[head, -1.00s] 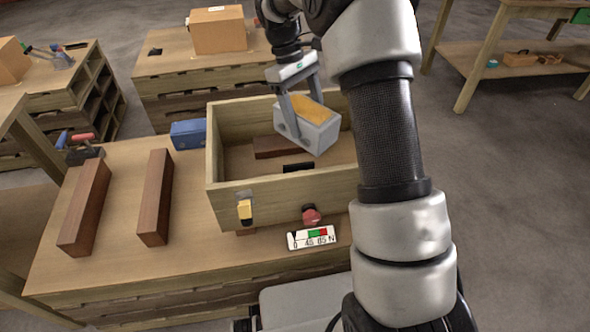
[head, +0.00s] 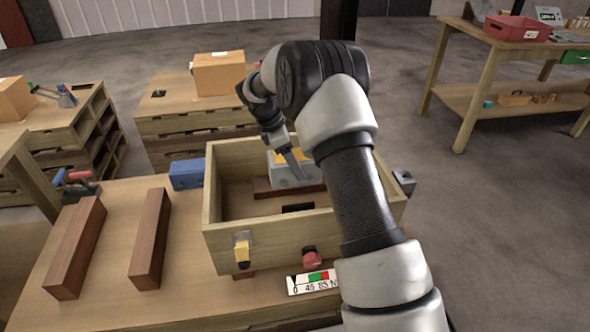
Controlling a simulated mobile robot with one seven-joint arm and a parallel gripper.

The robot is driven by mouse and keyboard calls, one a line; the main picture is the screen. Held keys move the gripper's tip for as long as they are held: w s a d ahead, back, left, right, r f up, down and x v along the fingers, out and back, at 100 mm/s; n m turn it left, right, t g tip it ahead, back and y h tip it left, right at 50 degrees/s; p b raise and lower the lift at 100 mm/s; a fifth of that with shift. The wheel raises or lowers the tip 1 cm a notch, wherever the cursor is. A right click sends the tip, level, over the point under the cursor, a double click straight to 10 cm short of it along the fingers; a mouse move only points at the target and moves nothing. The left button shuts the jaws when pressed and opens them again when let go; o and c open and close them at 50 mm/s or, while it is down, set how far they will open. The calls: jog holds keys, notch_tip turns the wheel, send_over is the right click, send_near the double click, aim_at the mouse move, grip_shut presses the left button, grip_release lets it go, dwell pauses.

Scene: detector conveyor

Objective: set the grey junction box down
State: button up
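The grey junction box (head: 283,176), with an orange-yellow top, is inside the wooden crate (head: 222,236), toward its back right. My gripper (head: 296,170) reaches down to it from above; one finger lies against its near face, and the other is hidden. The gripper appears shut on the box. A dark brown block (head: 262,190) lies on the crate floor right at the box's lower edge. I cannot tell whether the box rests on this block, behind it, or hangs just above. My arm covers the crate's right part.
A blue box (head: 187,174) stands against the crate's left side. Two brown bars (head: 150,240) lie on the bench to the left. The crate's left floor is clear.

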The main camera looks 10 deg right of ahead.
aim_at(295, 182)
jog(key=shift+w+f+b, duration=0.1)
jog(key=shift+f+b, duration=0.7)
jog(key=shift+f, duration=2.55)
jog(key=shift+f, duration=0.4)
jog(key=shift+f, duration=0.2)
jog(key=o, duration=2.1)
jog(key=shift+f, duration=0.1)
jog(key=shift+c, duration=0.2)
